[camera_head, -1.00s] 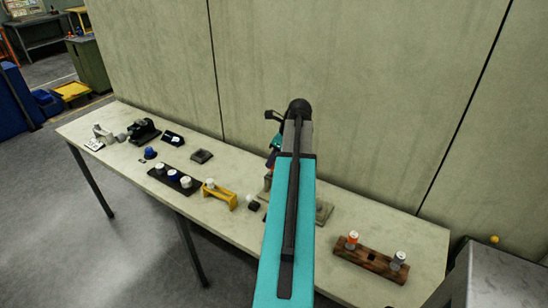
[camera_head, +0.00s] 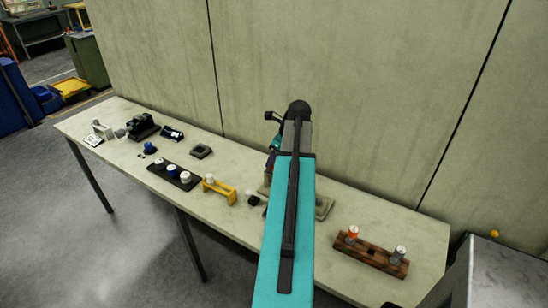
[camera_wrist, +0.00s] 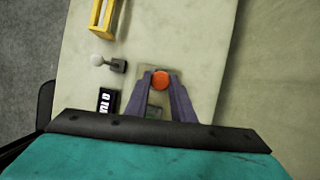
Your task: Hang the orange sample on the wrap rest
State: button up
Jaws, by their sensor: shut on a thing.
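In the wrist view my gripper (camera_wrist: 161,88) has its two grey-purple fingers closed on a round orange piece (camera_wrist: 161,80), seen from above. This looks like the orange sample. It is over a beige base plate (camera_wrist: 147,73) on the table; I cannot tell if they touch. In the head view my arm hides the gripper and the held piece, and part of a beige base (camera_head: 324,208) shows to the right of the arm. I cannot tell for sure which fixture is the wrap rest.
A wooden rack (camera_head: 375,258) holds an orange-and-white spool (camera_head: 352,233) and a grey one. A yellow stand (camera_head: 222,192) and a dark tray (camera_head: 187,185) with several spools are left of my arm. In the wrist view a black label block (camera_wrist: 107,101) is near the fingers.

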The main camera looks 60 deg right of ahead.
jog(key=shift+f, duration=0.7)
jog(key=o, duration=1.1)
jog(key=shift+r, duration=0.15)
jog(key=b+v, duration=0.3)
jog(key=v, duration=1)
jog(key=shift+s+r+b, duration=0.15)
jog(key=shift+r+b, duration=0.1)
jog(key=shift+b, duration=0.1)
